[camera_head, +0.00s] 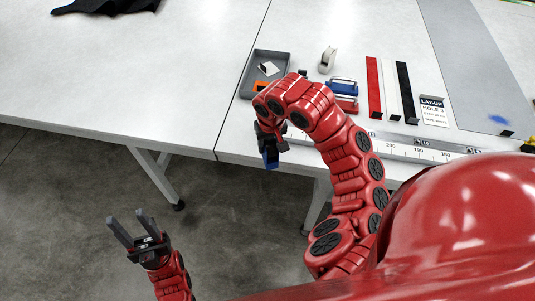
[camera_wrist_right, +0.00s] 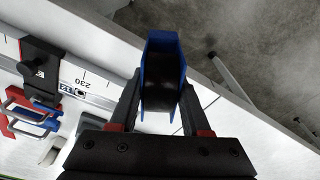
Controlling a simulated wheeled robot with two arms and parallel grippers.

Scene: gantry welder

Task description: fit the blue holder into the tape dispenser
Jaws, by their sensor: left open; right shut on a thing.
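The blue holder (camera_head: 271,159) is held in my right gripper (camera_head: 269,146), which hangs just off the table's front edge. In the right wrist view the holder (camera_wrist_right: 148,62) shows as a blue frame with a dark inside, between the two fingers of the right gripper (camera_wrist_right: 160,95). The small grey-white tape dispenser (camera_head: 327,60) stands on the table, behind and to the right of the right gripper, well apart from the holder. My left gripper (camera_head: 128,224) is open and empty over the floor at the lower left.
A grey tray (camera_head: 246,84) holds a white piece and an orange one. Blue and red clips (camera_head: 343,87), several coloured strips (camera_head: 374,86) and a label card (camera_head: 433,111) lie right of it. A steel ruler (camera_head: 400,147) runs along the front edge. The left table (camera_head: 130,75) is mostly clear.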

